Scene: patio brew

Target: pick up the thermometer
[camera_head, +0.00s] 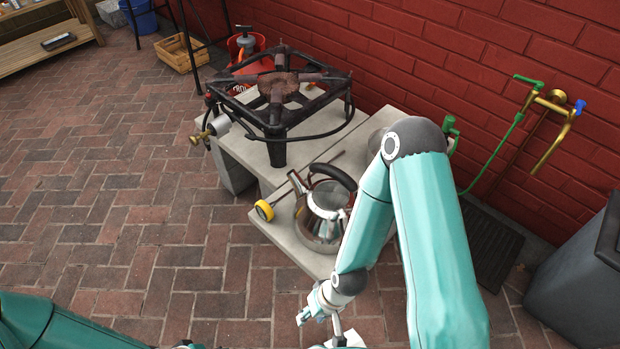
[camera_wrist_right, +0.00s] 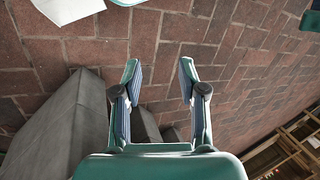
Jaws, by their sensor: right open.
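The thermometer (camera_head: 264,210) has a round yellow-rimmed dial and lies at the left edge of the low pale slab, left of the kettle. My right gripper (camera_head: 319,314) is below and in front of the slab in the head view, apart from the thermometer. In the right wrist view this gripper (camera_wrist_right: 160,67) is open, with nothing between its fingers. The thermometer does not show clearly in that view. My left arm comes in at the bottom left of the head view; only a sliver near its end shows at the lower edge.
A steel kettle (camera_head: 322,215) with a black handle stands close right of the thermometer. A black burner stand (camera_head: 278,95) is on the higher slab behind. A red gas bottle (camera_head: 247,65) and brick wall lie beyond. Brick paving (camera_head: 120,190) at left is open.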

